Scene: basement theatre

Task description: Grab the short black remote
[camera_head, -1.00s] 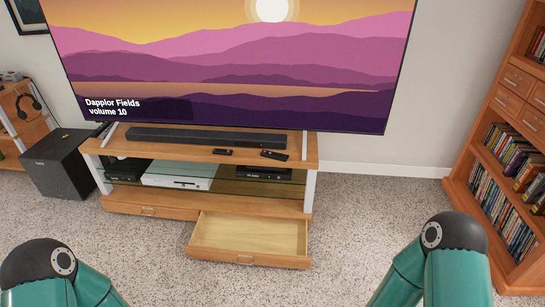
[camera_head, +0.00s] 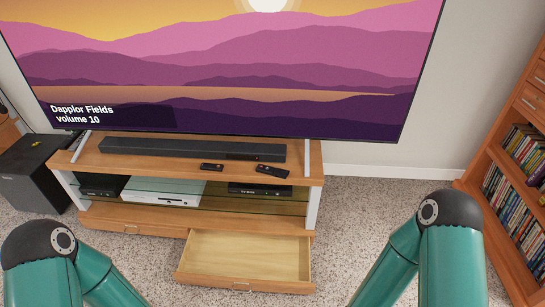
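Two black remotes lie on the top shelf of the wooden TV stand (camera_head: 130,160), in front of the soundbar. The left remote (camera_head: 212,167) looks shorter and lies nearly level. The right remote (camera_head: 272,171) looks longer and is slightly tilted. Both of my arms show at the bottom corners as teal links with dark joints. Neither of my grippers is in the picture. No arm is near the remotes.
A drawer (camera_head: 243,286) at the stand's lower right is pulled out and looks empty. A large TV (camera_head: 230,75) hangs above the soundbar (camera_head: 190,149). A black subwoofer (camera_head: 32,175) stands left, a bookcase (camera_head: 500,190) right. Carpet is clear right of the stand.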

